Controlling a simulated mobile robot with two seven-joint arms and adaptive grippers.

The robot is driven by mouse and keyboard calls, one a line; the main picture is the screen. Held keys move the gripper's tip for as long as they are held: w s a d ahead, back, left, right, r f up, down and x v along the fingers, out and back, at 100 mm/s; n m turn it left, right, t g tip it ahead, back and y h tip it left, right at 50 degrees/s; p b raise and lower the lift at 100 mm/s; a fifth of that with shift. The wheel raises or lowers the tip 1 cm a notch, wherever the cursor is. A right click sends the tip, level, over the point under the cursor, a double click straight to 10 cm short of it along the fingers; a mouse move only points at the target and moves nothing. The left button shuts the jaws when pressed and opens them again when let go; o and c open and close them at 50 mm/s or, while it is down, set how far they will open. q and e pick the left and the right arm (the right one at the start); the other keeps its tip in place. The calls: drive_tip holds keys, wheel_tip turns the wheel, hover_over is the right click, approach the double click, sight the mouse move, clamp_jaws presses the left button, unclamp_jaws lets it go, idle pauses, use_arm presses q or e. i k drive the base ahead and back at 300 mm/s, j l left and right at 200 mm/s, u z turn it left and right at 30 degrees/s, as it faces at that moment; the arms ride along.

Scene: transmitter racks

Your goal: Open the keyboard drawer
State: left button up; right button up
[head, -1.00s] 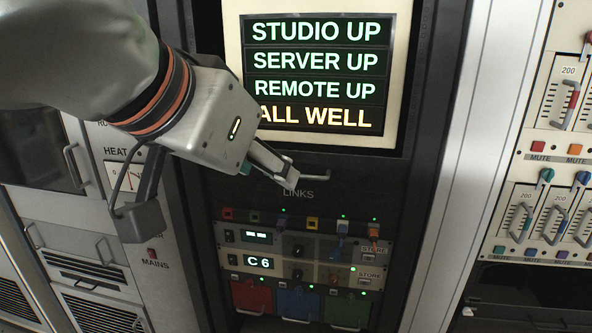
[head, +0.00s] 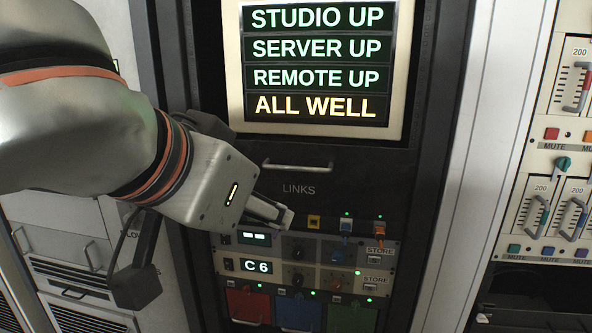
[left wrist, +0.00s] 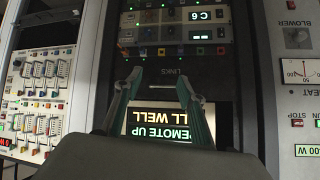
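A dark panel (head: 340,184) labelled LINKS sits below the lit status screen in the head view. It has a pale horizontal bar handle (head: 297,166) and looks shut. No visible label names a keyboard drawer, so I cannot tell whether this is its front. My left gripper (head: 282,218) is below the handle and left of centre, in front of the top of the links units, apart from the handle. In the left wrist view, which is upside down, its two fingers (left wrist: 162,76) are spread with nothing between them. My right gripper is not in view.
The status screen (head: 318,63) is above. Rack units (head: 318,256) with plugs and knobs, then red, blue and green fronts (head: 301,310), lie below. A fader panel (head: 560,200) is at right, above a dark recess (head: 535,295).

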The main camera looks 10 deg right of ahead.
sight(363, 164)
drive_tip(key=i+l, duration=0.1)
drive_tip(key=l, duration=0.35)
drive_tip(key=i+l, duration=0.1)
drive_tip(key=l, duration=0.3)
drive_tip(key=i+l, duration=0.15)
drive_tip(key=l, duration=0.3)
drive_tip(key=j+u, duration=0.05)
